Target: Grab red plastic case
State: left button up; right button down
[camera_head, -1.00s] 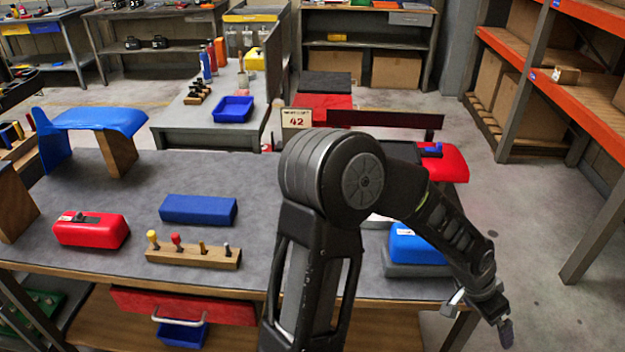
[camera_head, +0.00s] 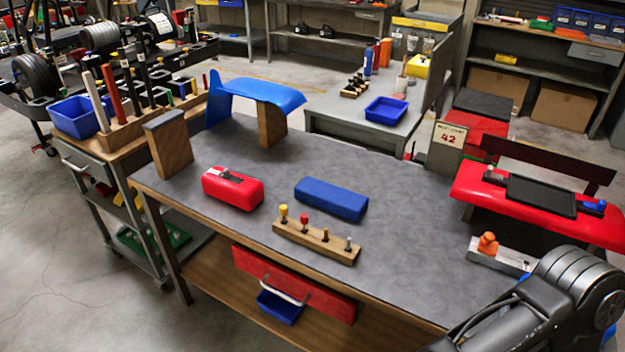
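A red plastic case (camera_head: 233,189) lies on the grey-topped workbench (camera_head: 215,255), left of the middle of the head view. It has rounded edges and a dark and silver latch-like piece on top. Nothing covers it and no gripper is near it. One of my dark arms shows at the lower right corner, well apart from the case. Neither of my grippers is in view.
Right of the case lie a blue block (camera_head: 331,199) and a wooden strip with several coloured knobs (camera_head: 316,240). A wooden post (camera_head: 169,143) and a blue curved panel on a stand (camera_head: 258,95) stand behind. The bench's front left is clear.

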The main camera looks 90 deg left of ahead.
aim_at(244, 193)
jog(key=i+j, duration=0.4)
jog(key=u, duration=3.7)
